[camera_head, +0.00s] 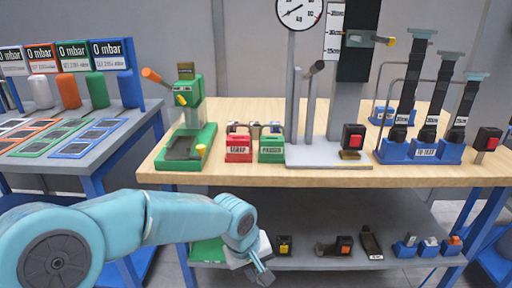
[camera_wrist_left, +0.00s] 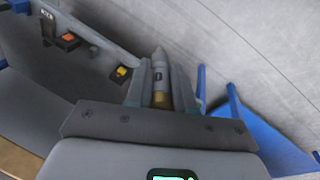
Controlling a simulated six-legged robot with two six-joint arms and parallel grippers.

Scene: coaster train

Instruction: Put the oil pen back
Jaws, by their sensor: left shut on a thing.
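My left gripper (camera_head: 264,276) reaches down in front of the lower shelf (camera_head: 330,261), near its front edge. In the left wrist view the left gripper (camera_wrist_left: 158,88) is shut on a slim grey pen with a brass-coloured band, which I take as the oil pen (camera_wrist_left: 159,72). The pen's grey tip points away from my wrist, and the grey floor shows beyond it. In the head view the pen is too hidden or small to make out. My right gripper is not in view.
On the shelf stand a black block with a yellow top (camera_head: 285,245), one with an orange top (camera_head: 344,245), a dark holder (camera_head: 371,243) and small blue holders (camera_head: 428,246). A green tray (camera_head: 207,251) lies left. The wooden tabletop (camera_head: 235,180) overhangs the shelf.

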